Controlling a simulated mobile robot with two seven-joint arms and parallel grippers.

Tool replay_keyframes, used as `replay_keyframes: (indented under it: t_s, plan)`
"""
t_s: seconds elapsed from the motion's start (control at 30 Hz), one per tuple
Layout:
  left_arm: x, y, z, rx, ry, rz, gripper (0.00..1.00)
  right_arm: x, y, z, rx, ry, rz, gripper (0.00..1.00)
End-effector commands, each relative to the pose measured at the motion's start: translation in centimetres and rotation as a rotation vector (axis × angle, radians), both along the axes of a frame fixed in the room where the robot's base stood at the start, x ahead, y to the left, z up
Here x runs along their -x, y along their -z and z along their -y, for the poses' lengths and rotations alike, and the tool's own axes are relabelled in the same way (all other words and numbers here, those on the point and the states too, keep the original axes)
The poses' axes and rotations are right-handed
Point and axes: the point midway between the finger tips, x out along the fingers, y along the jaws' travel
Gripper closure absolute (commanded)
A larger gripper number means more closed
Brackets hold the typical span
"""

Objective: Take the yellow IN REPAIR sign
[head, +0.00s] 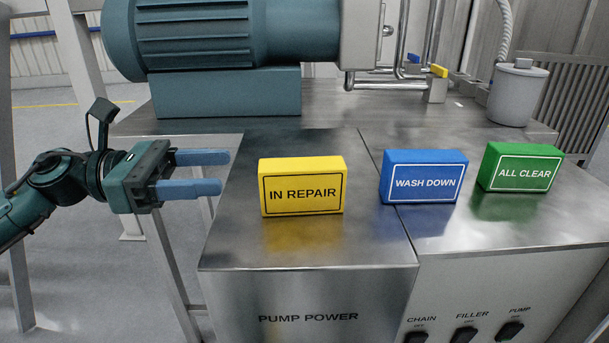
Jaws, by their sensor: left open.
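The yellow IN REPAIR sign (302,186) stands upright on the metal top of the pump power box (270,245), its lettered face towards me. My left gripper (226,172) is to the left of the sign, its two blue fingers apart and pointing right towards it. The gripper is open and empty, with a gap between the fingertips and the sign's left side. My right gripper is not in view.
A blue WASH DOWN sign (424,177) and a green ALL CLEAR sign (520,167) stand to the right. A teal motor (215,35) and a grey lidded pot (517,95) are behind. Switches (465,335) sit on the front panel. The metal top before the yellow sign is clear.

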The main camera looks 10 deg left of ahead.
Motion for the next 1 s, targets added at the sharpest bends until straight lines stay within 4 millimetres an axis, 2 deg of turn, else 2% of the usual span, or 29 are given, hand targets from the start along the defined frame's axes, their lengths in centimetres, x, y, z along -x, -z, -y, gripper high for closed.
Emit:
replay_keyframes:
  t_s: [0.03,0.4,0.73,0.9,1.0]
  plan:
    - [-0.1,-0.5,0.6,0.0,0.003,0.003,0.42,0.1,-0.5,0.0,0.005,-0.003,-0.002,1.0]
    - [-1.6,-0.4,4.7,0.004,-0.001,0.0,0.42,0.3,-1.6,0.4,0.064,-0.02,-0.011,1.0]
    - [-2.1,-0.4,6.6,0.004,0.001,-0.002,0.42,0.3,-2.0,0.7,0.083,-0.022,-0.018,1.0]
    - [-2.5,-0.8,8.9,0.005,0.002,-0.002,0.42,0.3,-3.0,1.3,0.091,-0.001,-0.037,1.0]
    - [-3.0,-0.5,10.0,0.005,0.0,-0.002,0.42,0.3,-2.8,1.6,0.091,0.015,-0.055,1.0]
